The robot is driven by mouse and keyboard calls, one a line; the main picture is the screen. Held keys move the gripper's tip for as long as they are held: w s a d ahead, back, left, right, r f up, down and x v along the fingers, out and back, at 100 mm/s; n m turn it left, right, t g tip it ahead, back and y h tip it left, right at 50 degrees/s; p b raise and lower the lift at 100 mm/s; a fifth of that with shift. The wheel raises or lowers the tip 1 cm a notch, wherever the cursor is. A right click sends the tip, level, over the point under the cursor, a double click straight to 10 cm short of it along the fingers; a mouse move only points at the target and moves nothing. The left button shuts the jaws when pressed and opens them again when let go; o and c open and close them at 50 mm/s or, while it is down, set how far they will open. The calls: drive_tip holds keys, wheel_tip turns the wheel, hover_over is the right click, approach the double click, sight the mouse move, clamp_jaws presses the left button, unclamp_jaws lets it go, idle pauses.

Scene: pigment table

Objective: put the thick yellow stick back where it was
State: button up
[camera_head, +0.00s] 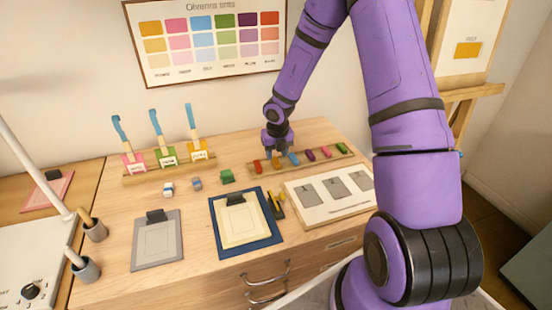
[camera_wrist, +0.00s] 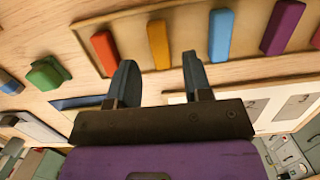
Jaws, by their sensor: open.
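A row of coloured sticks lies in a wooden rack (camera_head: 262,172) at the back of the table. An ochre-yellow stick (camera_wrist: 158,44) lies in the rack between a red stick (camera_wrist: 104,52) and a blue stick (camera_wrist: 221,36); it looks narrower than the blue one. In the head view the yellow stick (camera_head: 277,162) is partly hidden by my gripper (camera_head: 278,150). In the wrist view my gripper (camera_wrist: 157,66) is open, with nothing held, and its fingertips point toward the rack on either side of the yellow stick's near end.
A green block (camera_head: 227,177) and small pale blocks (camera_head: 168,189) sit left of the rack. In front are a blue-bordered board (camera_head: 262,244), yellow-and-black items (camera_head: 276,205) and a pale panel (camera_head: 301,215) with grey swatches.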

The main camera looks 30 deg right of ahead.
wheel_tip(320, 180, up, 9)
drive_tip(key=s, duration=0.1)
wheel_tip(320, 180, up, 9)
drive_tip(key=n+t+h, duration=0.1)
drive_tip(key=n+t, duration=0.3)
drive_tip(key=n, duration=0.2)
hover_over(278, 164)
drive_tip(key=w+a, duration=0.2)
drive_tip(key=w, duration=0.1)
wheel_tip(278, 164, up, 7)
drive_tip(key=a+n+t, duration=0.3)
drive_tip(key=n, duration=0.2)
drive_tip(key=s+a+r+n+t+y, duration=0.1)
drive_tip(key=s+a+r+n+y, duration=0.3)
drive_tip(key=s+a+r+n, duration=0.55)
drive_tip(key=s+r+n+g, duration=0.2)
drive_tip(key=s+r+n, duration=0.1)
drive_tip(key=s+n, duration=0.85)
drive_tip(key=s+d+n+g+h, duration=0.1)
drive_tip(key=s+d+n, duration=0.2)
drive_tip(key=s, duration=0.4)
drive_tip(key=s+d+n+g+h, duration=0.1)
drive_tip(key=s+d+n, duration=0.2)
drive_tip(key=s, duration=0.3)
drive_tip(key=shift+s+f+h, duration=0.3)
drive_tip(key=shift+s+f, duration=0.05)
drive_tip(key=shift+f, duration=0.05)
drive_tip(key=shift+d, duration=0.15)
